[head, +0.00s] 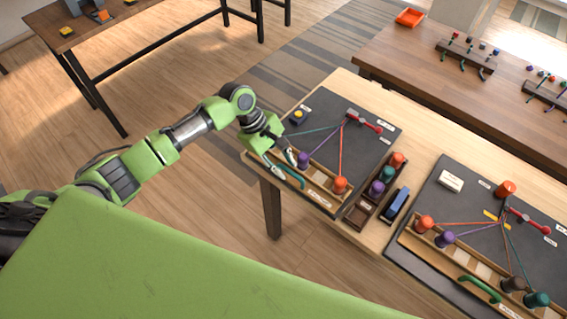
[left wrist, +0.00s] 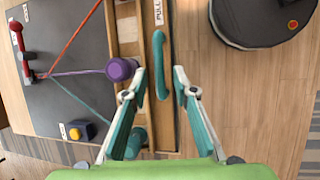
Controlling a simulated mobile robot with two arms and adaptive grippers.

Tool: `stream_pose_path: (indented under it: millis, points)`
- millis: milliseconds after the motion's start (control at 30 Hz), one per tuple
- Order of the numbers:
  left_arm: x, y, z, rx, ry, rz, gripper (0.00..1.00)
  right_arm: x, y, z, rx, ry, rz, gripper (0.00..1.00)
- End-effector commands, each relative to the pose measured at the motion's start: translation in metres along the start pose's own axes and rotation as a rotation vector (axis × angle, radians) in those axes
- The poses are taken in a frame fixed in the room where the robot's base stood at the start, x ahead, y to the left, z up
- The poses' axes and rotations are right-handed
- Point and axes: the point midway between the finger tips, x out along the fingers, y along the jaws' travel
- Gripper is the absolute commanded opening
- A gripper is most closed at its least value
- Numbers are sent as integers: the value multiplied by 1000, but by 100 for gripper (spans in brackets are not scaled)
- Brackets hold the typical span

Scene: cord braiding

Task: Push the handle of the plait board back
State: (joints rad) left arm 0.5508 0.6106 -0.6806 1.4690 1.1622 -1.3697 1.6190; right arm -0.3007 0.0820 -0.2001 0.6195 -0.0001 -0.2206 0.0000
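The near plait board (head: 352,125) is a dark panel on the table, with a wooden bobbin rail along its front. Its teal curved handle (head: 292,178) is on the rail's front side, and in the left wrist view the handle (left wrist: 160,65) stands by a PULL label. My left gripper (head: 287,165) is open at the handle. In the left wrist view its fingertips (left wrist: 160,72) are apart on either side of the handle, with gaps visible. A purple bobbin (left wrist: 121,69) and a teal bobbin (left wrist: 136,140) are beside one finger. My right gripper is not in view.
A bobbin rack (head: 366,205) and a blue block (head: 396,203) stand right of the board. A second board (head: 480,205) with a green handle (head: 480,288) lies farther right. A dark round object (left wrist: 262,18) is on the floor side. Open floor lies left of the table.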

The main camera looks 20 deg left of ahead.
Motion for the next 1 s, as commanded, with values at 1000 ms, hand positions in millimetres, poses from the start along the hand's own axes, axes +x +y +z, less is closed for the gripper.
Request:
stream_pose_path:
  millis: [1000]
  points:
    - [7,50,-5,0,2,6,0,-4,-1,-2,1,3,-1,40]
